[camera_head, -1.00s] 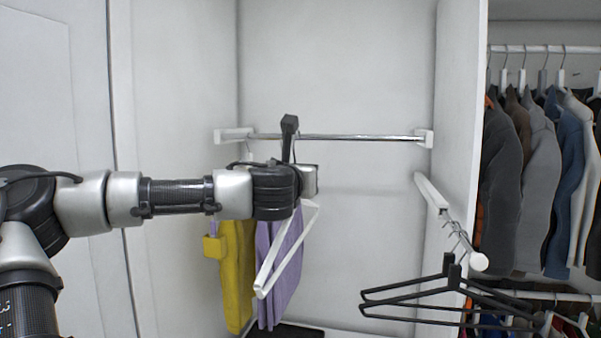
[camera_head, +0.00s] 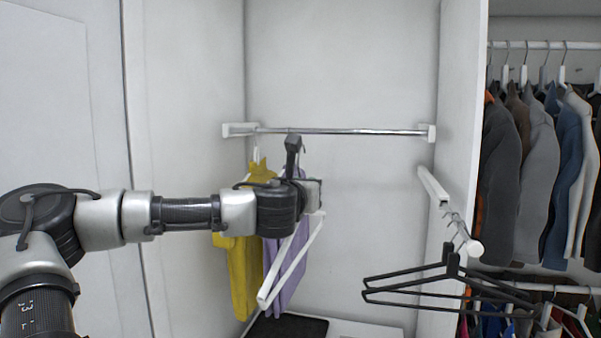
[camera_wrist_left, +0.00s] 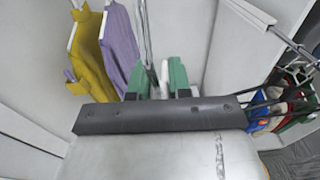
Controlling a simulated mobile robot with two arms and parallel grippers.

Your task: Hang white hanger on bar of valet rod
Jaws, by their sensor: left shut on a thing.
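The white hanger (camera_head: 290,262) hangs tilted from my left gripper in the head view, in front of the alcove. My left gripper (camera_wrist_left: 157,80) is shut on it; a white piece shows between the green finger pads in the left wrist view. In the head view the fingertips are hidden behind the wrist. The valet rod (camera_head: 434,188) is a white bar on the right wall, pointing toward me with a round end cap. It stands to the right of the gripper, apart from the hanger. Black hangers (camera_head: 430,285) hang from it. My right gripper is out of view.
A chrome rail (camera_head: 340,131) crosses the alcove behind the gripper. Yellow (camera_head: 240,262) and purple (camera_head: 270,277) garments hang behind the white hanger. A wall panel separates the alcove from jackets (camera_head: 535,170) at right. Space between gripper and valet rod is free.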

